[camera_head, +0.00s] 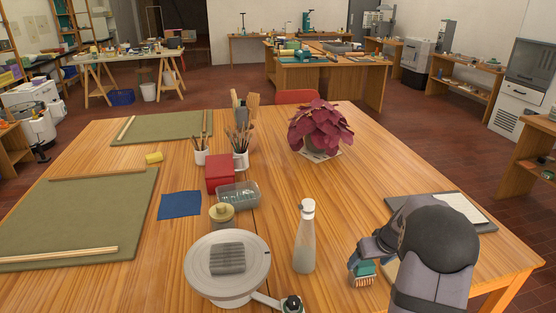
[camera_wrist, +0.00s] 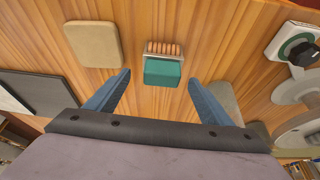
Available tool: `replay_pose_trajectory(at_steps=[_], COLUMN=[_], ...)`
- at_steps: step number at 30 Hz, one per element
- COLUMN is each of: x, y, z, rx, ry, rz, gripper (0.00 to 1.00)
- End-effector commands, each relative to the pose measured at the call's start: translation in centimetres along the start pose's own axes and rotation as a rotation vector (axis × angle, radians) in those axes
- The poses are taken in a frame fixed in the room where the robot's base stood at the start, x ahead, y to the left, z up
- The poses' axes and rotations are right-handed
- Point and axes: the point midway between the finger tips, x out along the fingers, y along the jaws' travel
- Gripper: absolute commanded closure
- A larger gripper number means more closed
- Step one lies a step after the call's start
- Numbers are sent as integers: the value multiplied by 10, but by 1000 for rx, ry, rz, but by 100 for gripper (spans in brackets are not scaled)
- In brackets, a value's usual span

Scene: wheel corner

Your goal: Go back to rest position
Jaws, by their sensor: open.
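My gripper (camera_head: 362,262) is at the right front of the table, low over the wood. In the wrist view its two blue fingers (camera_wrist: 159,80) are apart, with nothing gripped. A small teal block with a row of tan-orange ridges or bristles (camera_wrist: 163,70) lies just ahead of and between the fingertips, with gaps on both sides. It also shows below the gripper in the head view (camera_head: 365,273). How far the fingers are above the table is hard to tell.
A beige block (camera_wrist: 93,43) and a dark board with paper (camera_head: 400,205) lie close by. A potted red plant (camera_head: 320,128) stands farther back.

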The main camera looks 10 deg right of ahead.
Motion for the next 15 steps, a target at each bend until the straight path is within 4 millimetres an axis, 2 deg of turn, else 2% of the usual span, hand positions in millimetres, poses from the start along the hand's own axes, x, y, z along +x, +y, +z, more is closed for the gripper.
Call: replay_pose_trajectory(at_steps=[5, 8, 12, 15], x=[0, 3, 12, 4], y=[-3, -9, -35, -55], z=[4, 20, 92, 144], rx=[161, 287, 453, 534], ry=[-15, -67, -250, -374], rz=[-11, -19, -33, -23], gripper=[25, 25, 25, 25])
